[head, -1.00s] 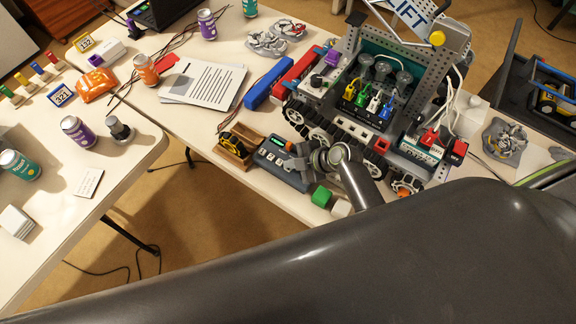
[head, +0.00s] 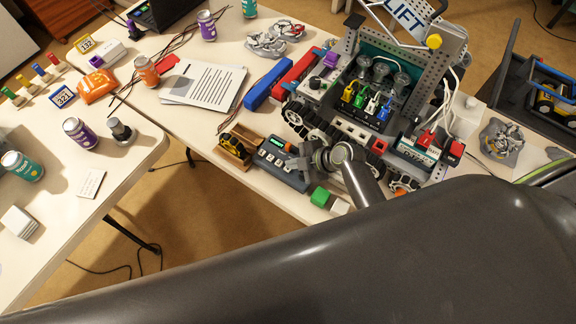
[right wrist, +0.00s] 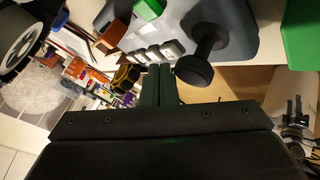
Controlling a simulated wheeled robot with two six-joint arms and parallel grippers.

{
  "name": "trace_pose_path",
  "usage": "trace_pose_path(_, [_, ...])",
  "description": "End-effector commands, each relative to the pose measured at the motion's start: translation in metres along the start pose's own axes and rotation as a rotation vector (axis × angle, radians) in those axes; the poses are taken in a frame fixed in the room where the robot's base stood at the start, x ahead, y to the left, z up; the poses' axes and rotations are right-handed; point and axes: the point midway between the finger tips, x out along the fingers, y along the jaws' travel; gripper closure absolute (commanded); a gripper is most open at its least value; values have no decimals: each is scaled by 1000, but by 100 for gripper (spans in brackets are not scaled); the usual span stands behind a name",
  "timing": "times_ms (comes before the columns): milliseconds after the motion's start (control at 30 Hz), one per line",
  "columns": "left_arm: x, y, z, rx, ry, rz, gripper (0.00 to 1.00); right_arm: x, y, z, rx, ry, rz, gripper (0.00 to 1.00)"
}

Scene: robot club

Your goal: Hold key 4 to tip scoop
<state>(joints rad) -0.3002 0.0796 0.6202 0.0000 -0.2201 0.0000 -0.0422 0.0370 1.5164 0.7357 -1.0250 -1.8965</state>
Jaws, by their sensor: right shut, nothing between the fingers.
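The control box (head: 285,165) is a dark grey keypad with a small lit display and a row of pale keys, near the front edge of the table. In the right wrist view the pale keys (right wrist: 153,53) lie in a row beside a black knob (right wrist: 205,55); their numbers are not readable. My right gripper (head: 312,156) is at the box's right side in the head view. Its fingertips (right wrist: 160,68) are shut and empty, close to the keys; contact cannot be told. The scoop (head: 407,18), a grey perforated part marked LIFT, stands raised on the wheeled robot (head: 365,130). My left gripper is not in view.
A yellow-and-black object in a wooden holder (head: 236,150) stands left of the box. A green block (head: 320,196) lies in front of it. Blue (head: 268,84) and red bars lie behind. A second table at left holds cans. My right arm covers the foreground.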

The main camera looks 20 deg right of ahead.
Motion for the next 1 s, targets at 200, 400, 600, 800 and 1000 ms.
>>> trace_pose_path(200, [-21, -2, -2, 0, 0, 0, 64, -18, 14, -14, -1, 2, 4, 100])
trace_pose_path(400, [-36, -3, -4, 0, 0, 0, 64, -31, 24, -24, -1, 2, 4, 100])
trace_pose_path(600, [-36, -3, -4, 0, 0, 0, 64, -32, 26, -25, -1, 2, 5, 100])
trace_pose_path(800, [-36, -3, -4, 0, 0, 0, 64, -32, 26, -25, -1, 3, 5, 100])
trace_pose_path(1000, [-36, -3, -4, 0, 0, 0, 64, -32, 26, -25, -1, 3, 6, 100])
